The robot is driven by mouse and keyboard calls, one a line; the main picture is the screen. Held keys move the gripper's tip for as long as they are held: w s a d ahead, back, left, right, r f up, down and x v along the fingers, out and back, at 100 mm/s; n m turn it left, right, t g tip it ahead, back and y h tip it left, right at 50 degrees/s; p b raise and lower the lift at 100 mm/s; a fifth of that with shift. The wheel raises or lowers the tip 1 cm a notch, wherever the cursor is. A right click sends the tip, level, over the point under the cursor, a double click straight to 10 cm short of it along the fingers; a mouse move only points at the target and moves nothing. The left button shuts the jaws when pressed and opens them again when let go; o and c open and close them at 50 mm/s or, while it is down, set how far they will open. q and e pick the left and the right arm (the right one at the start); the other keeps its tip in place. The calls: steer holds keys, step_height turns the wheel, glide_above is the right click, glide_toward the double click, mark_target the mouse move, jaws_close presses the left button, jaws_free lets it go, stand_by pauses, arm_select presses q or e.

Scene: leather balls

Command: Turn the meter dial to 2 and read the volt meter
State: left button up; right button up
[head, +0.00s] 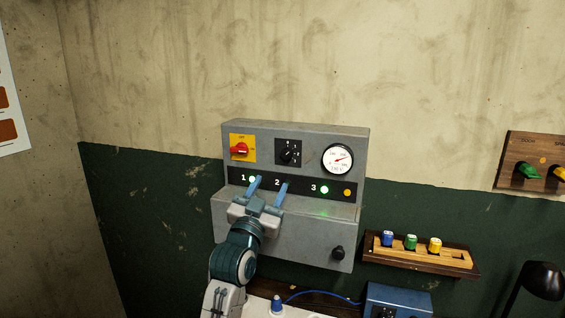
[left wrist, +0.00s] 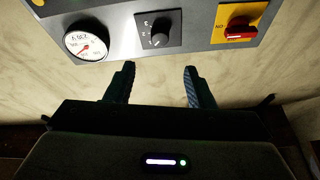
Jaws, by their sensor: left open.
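The meter dial is a small black knob (head: 288,152) on a dark square plate, in the upper middle of a grey panel (head: 208,224). It also shows in the left wrist view (left wrist: 159,39), upside down, just beyond my fingertips. The round white volt meter (head: 338,159) with a red needle is to its right; in the left wrist view the meter (left wrist: 86,41) is at the upper left. My left gripper (head: 270,186) is open and empty, below the dial in the head view and apart from it. The exact dial mark is too small to tell. My right gripper is not in view.
A red switch (head: 239,149) on a yellow plate is left of the dial. Green lights and numbers 1, 2, 3 line a dark strip below. A wooden rack (head: 421,254) with coloured knobs and a wooden wall panel (head: 531,160) are at the right. A blue box (head: 399,297) stands below.

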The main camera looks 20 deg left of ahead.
mark_target(285, 156)
arm_select(q)
steer(key=p+x, duration=0.4)
steer(key=x, duration=0.5)
steer(key=shift+p, duration=0.35)
steer(key=shift+w+r, duration=0.1)
steer(key=shift+w, duration=0.65)
steer(key=shift+c, duration=0.2)
